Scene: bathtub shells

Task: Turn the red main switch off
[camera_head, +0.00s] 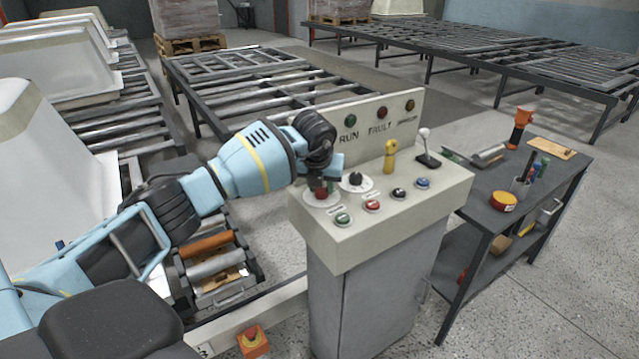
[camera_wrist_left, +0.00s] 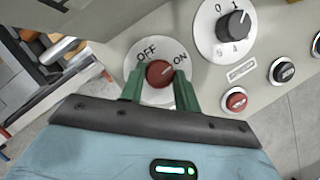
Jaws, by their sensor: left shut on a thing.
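The red main switch (camera_wrist_left: 160,73) is a round red knob on a white plate (camera_wrist_left: 137,68) marked OFF and ON. In the wrist view my left gripper (camera_wrist_left: 160,85) has its green fingers on either side of the knob, shut on it. A faint line on the knob seems to point towards ON, but this is hard to tell. In the head view my left gripper (camera_head: 322,185) comes down onto the white plate at the left end of the grey control console (camera_head: 345,228) and largely hides the knob. My right gripper is out of view.
The panel with lamps (camera_head: 381,112) rises behind. A dark workbench (camera_head: 485,210) with tools stands right.

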